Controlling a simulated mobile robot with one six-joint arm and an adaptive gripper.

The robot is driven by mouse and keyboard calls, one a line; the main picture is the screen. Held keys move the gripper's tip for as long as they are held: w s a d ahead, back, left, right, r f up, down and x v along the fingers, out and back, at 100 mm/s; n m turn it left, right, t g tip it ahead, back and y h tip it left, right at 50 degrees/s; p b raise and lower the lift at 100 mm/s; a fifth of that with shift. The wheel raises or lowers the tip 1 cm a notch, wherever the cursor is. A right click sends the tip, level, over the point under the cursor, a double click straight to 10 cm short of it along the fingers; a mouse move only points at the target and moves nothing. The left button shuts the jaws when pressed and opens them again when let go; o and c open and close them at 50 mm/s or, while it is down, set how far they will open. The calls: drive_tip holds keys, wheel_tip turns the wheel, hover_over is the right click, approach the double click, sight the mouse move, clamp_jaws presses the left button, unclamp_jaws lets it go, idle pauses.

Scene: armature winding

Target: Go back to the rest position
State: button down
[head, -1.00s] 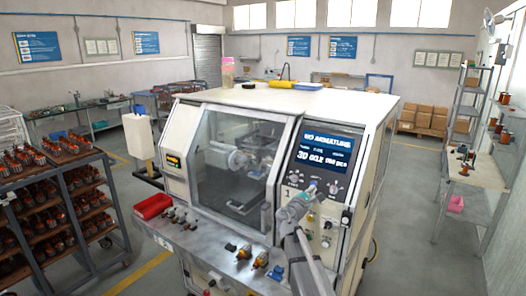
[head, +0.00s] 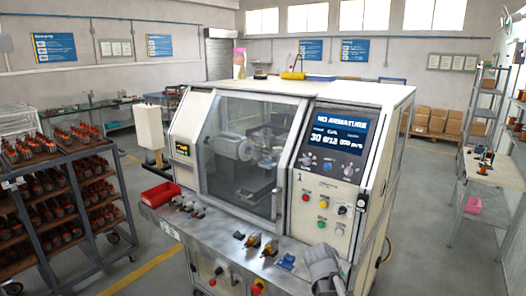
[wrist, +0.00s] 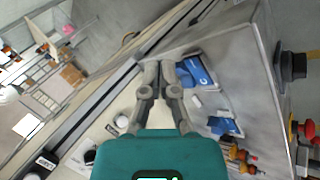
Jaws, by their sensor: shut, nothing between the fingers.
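My gripper (wrist: 158,66) shows in the wrist view with its two grey fingers together and nothing between them. It hangs over the front right of the winding machine, beside the work ledge (wrist: 237,68). In the head view a grey part of my arm shows at the bottom right of the machine, below the control panel; the fingertips cannot be made out there. The winding machine (head: 345,92) stands in the middle, and its screen (head: 338,130) reads "NO ARMATURE". My gripper is apart from the panel's buttons.
A red tray (head: 160,194) and several small parts sit on the machine's front ledge. A rack of armatures (head: 66,160) stands at the left. A bench (head: 480,180) and shelves stand at the right. The floor between rack and machine is clear.

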drive_tip(key=s+a+f+m+g+y+b, duration=0.3)
drive_tip(key=s+a+f+y, duration=0.3)
drive_tip(key=s, duration=0.5)
wheel_tip(320, 180, down, 2)
drive_tip(key=shift+a+f+b, duration=0.25)
drive_tip(key=shift+a+b, duration=0.4)
drive_tip(key=shift+a, duration=0.2)
